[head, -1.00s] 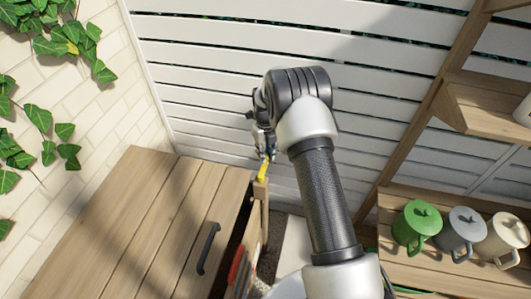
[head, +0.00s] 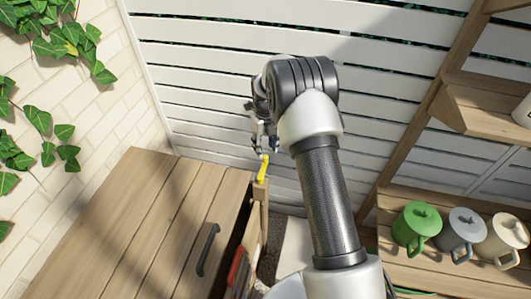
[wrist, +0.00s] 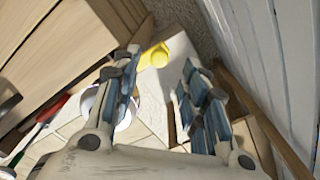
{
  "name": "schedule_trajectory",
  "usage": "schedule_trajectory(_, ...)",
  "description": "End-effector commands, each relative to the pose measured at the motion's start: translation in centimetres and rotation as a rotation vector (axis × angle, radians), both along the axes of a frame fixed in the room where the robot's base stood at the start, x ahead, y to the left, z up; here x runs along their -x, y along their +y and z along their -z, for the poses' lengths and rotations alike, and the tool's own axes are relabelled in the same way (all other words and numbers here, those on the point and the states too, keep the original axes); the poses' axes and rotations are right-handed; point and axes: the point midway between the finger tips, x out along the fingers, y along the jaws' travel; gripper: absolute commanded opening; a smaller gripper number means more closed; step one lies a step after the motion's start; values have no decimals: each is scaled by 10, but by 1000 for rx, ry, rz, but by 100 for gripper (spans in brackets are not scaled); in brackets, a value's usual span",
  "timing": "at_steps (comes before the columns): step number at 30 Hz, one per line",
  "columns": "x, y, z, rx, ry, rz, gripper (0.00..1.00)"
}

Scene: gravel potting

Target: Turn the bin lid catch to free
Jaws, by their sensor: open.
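The yellow catch (head: 262,170) sits at the top of a wooden post beside the far right corner of the wooden bin lid (head: 150,215). The lid lies flat and carries a dark bar handle (head: 208,249). In the head view the catch points up and slightly right. My gripper (head: 263,146) is open just above and beyond the catch, with a small gap seeming to show. In the wrist view the yellow catch (wrist: 155,56) shows ahead of my open fingers (wrist: 160,90), near the left finger and not between the pads. Whether they touch is unclear.
A white slatted wall (head: 210,90) stands close behind my gripper. A red-handled item (head: 237,266) is by the bin's right side. Green (head: 416,226), grey (head: 462,232) and cream (head: 507,238) cans stand on a wooden shelf at right. The lid top is clear.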

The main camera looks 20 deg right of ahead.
Motion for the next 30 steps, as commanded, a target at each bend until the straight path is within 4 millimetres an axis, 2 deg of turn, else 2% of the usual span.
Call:
schedule_trajectory(1,-1,0,-13,1,-5,0,40)
schedule_trajectory(6,-1,0,-47,0,-3,0,40)
schedule_trajectory(12,0,0,-71,0,0,0,40)
schedule_trajectory(30,1,0,-77,0,-1,-4,40)
